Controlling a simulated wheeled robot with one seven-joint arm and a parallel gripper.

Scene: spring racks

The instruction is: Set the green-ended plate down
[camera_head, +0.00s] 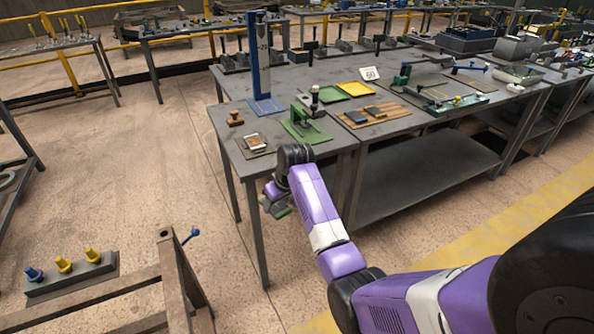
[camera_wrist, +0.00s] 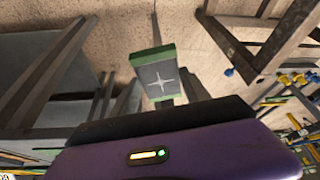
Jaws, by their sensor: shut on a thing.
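The green-ended plate (camera_wrist: 155,78) shows in the wrist view as a grey block with a pale star mark and a green strip at each end. In the head view only a small greenish part of it (camera_head: 281,212) shows under my gripper (camera_head: 274,194), beside the front left edge of the table and below its top level in the picture. My gripper is shut on the plate. Its fingertips are mostly hidden behind my wrist in both views.
The table (camera_head: 228,125) holds a small framed tray (camera_head: 256,141), a wooden stamp (camera_head: 236,118), a blue post (camera_head: 262,65) and a green fixture (camera_head: 304,126) near its left end. A rack with blue and yellow pegs (camera_head: 70,277) stands lower left. Open floor lies left of the table.

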